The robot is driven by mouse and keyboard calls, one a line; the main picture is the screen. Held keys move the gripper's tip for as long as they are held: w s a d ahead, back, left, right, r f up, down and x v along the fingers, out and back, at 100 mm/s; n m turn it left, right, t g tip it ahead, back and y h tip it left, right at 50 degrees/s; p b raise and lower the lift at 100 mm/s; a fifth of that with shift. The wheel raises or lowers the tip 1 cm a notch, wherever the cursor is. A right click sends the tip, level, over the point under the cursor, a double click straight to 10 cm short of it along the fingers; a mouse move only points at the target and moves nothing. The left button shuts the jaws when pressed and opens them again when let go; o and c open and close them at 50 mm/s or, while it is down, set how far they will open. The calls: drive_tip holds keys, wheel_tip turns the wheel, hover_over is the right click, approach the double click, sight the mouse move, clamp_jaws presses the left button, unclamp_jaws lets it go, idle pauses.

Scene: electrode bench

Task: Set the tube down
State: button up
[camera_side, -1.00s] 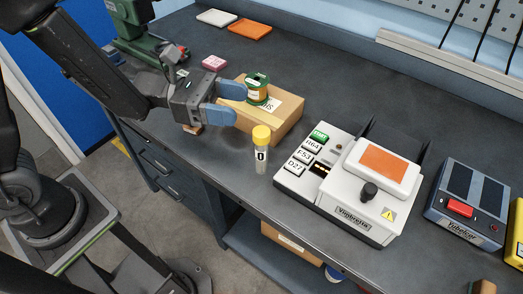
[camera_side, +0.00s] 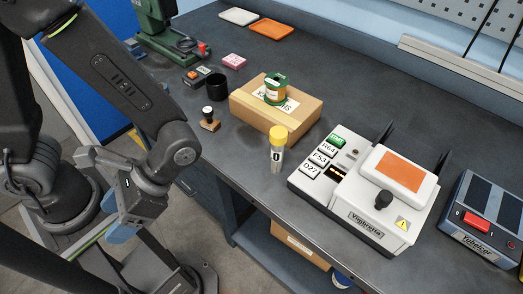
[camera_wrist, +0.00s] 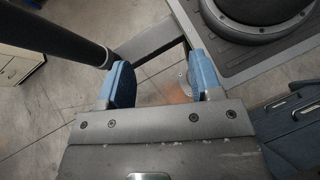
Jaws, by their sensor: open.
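The tube (camera_side: 277,152) has a yellow cap and a clear body with a black mark on its label. It stands upright on the dark bench top (camera_side: 232,165), between the cardboard box and the white device, with nothing holding it. My gripper (camera_side: 115,233) is off the bench's front edge at the lower left in the side view, well away from the tube. In the wrist view my gripper (camera_wrist: 164,90) has its two blue fingers spread with only floor between them. The tube does not show in the wrist view.
A cardboard box (camera_side: 245,112) carrying a green spool (camera_side: 275,90) lies behind the tube. A white device (camera_side: 350,207) with buttons stands to its right. A stamp (camera_side: 208,120) and black cup (camera_side: 217,86) are at the left. Bench drawers (camera_wrist: 295,125) show in the wrist view.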

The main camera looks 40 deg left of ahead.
drive_tip(key=w+a+m+t+y, duration=0.6)
drive_tip(key=a+m+t+y, duration=0.2)
drive_tip(key=a+m, duration=0.2)
drive_tip(key=w+r+m+t, duration=0.1)
drive_tip(key=w+m+t, duration=0.6)
drive_tip(key=w+t, duration=0.2)
drive_tip(key=w+d+r+m+t+h, duration=0.4)
drive_tip(key=w+d+m+t+h, duration=0.15)
drive_tip(key=d+m+h, duration=0.3)
drive_tip(key=w+d+r+m+t+h, duration=0.4)
drive_tip(key=d+m+t+h, duration=0.3)
drive_tip(key=d, duration=0.3)
drive_tip(key=m+g, duration=0.1)
drive_tip(key=m, duration=0.1)
approach(283, 149)
drive_tip(key=w, duration=0.2)
drive_tip(key=w+f, duration=0.1)
drive_tip(key=w, duration=0.1)
drive_tip(key=shift+a, duration=0.15)
drive_tip(key=shift+f, duration=0.35)
drive_tip(key=shift+w+f, duration=0.15)
drive_tip(key=shift+w, duration=0.1)
drive_tip(key=shift+x, duration=3.55)
clamp_jaws()
